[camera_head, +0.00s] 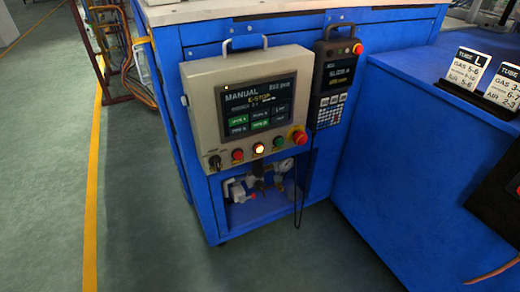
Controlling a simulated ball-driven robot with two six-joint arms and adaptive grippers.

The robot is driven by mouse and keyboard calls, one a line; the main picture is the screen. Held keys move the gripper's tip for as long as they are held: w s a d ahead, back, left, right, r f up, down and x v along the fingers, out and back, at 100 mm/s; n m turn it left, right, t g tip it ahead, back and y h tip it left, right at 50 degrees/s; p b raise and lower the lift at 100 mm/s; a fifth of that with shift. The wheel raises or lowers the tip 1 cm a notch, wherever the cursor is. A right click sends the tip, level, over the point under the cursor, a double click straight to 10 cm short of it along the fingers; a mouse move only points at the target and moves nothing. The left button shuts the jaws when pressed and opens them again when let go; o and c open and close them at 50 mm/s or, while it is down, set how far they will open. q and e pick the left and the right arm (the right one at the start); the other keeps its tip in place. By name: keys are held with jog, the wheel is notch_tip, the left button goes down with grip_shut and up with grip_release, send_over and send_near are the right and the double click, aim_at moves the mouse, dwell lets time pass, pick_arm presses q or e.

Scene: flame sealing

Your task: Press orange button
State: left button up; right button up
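A beige control panel (225,80) with a lit touchscreen (262,105) is mounted on the front of a blue cabinet. The screen reads "MANUAL" and "E-STOP". Below the screen is a row of controls. A glowing orange button (259,149) sits in the row between a red button (237,155) and a green button (279,143). A larger red mushroom button (299,137) is at the right end, and a dark key switch (215,162) is at the left end.
A dark handheld pendant (333,80) with a red knob hangs right of the panel, its cable dangling below. A blue cabinet (390,180) with label cards (472,71) stands at right. Open floor (145,210) with a yellow line lies at left.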

jog(key=shift+c, duration=0.4)
grip_shut()
jog(key=shift+a, duration=0.1)
dwell(0.8)
